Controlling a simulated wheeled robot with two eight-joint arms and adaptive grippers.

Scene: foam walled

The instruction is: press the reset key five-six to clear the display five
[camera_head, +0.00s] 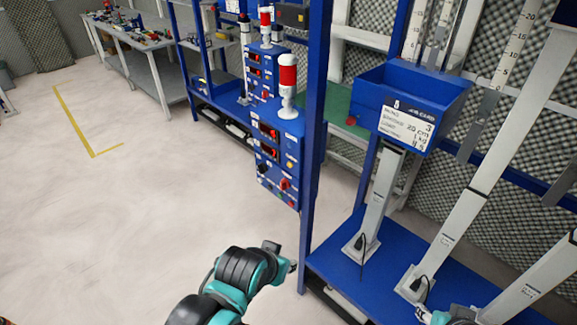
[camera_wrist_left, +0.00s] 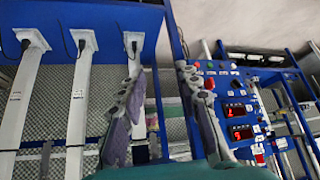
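The near blue control panel (camera_head: 279,160) stands in the middle of the head view, with a red and white beacon on top. It has red displays (camera_head: 269,130), and a red button (camera_head: 284,184) and other controls below. In the left wrist view the panel (camera_wrist_left: 222,100) appears upside down at the right, with lit displays (camera_wrist_left: 236,108) and several coloured buttons (camera_wrist_left: 209,83). The labels are too small to read, so I cannot tell which is key five-six. My left gripper (camera_wrist_left: 158,60) is open and empty, apart from the panel. A teal part, perhaps my right gripper (camera_head: 437,316), shows at the lower right.
A blue upright post (camera_head: 314,130) stands just right of the panel. A blue bench (camera_head: 350,262) with pale slanted columns and a blue bin (camera_head: 418,92) fills the right. A second panel (camera_head: 261,75) stands behind. The pale floor (camera_head: 130,220) at left is clear.

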